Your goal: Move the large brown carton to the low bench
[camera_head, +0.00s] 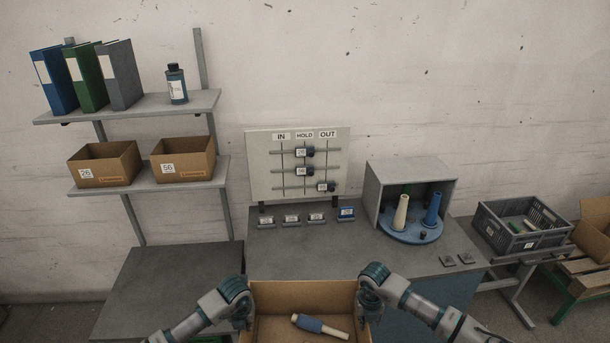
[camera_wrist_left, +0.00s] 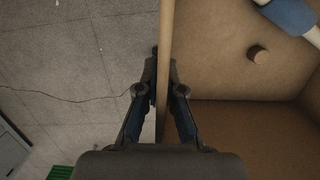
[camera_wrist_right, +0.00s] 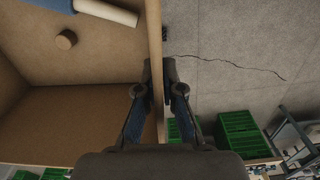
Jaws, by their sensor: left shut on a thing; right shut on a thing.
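The large brown carton (camera_head: 305,289) is open-topped and held in front of me at the bottom of the head view. My left gripper (camera_head: 245,308) is shut on the carton's left wall (camera_wrist_left: 166,70). My right gripper (camera_head: 364,303) is shut on its right wall (camera_wrist_right: 154,70). In both wrist views, the wall passes between the fingers with floor outside it.
The worktable (camera_head: 340,248) ahead holds a pegboard (camera_head: 265,170), a cabinet with cones (camera_head: 415,180) and several small tags. Shelves with two small cartons (camera_head: 105,165) hang above the low bench. A grey crate (camera_head: 520,225) stands at right. The low bench top looks clear.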

